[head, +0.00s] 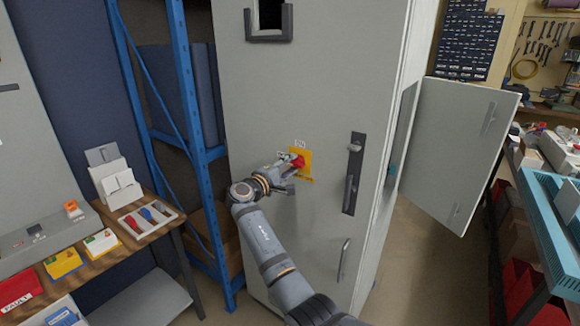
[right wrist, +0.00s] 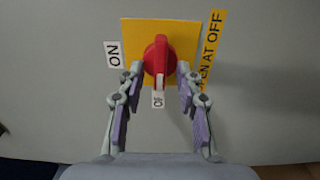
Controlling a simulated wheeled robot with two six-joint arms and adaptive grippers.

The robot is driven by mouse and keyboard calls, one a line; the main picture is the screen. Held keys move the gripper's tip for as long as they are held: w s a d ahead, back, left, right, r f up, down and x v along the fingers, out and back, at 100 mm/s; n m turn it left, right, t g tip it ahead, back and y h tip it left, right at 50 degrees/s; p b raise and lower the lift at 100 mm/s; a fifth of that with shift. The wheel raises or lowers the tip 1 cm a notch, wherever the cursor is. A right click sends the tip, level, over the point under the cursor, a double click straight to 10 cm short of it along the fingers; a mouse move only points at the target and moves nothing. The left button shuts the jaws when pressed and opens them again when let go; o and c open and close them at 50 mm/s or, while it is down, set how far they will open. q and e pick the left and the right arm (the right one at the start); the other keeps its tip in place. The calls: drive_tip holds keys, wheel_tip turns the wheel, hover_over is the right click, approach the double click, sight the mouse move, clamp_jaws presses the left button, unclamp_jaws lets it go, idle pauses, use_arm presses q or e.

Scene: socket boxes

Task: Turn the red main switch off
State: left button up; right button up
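The red main switch (head: 298,161) sits on a yellow plate (head: 306,156) on the front of the tall grey cabinet (head: 300,90). In the right wrist view the red handle (right wrist: 160,55) has a white mark at its lower end, pointing to the OFF label (right wrist: 158,99). The ON label (right wrist: 113,54) is at the left of the plate. My right gripper (right wrist: 160,72) is open, its fingertips on either side of the handle; I cannot tell whether they touch it. It also shows in the head view (head: 286,178), partly covering the plate's left side. My left gripper is not in view.
A side door (head: 465,150) stands open at the right. A cluttered bench fills the far right.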

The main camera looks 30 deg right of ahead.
drive_tip(key=v, duration=0.7)
drive_tip(key=shift+a, duration=0.1)
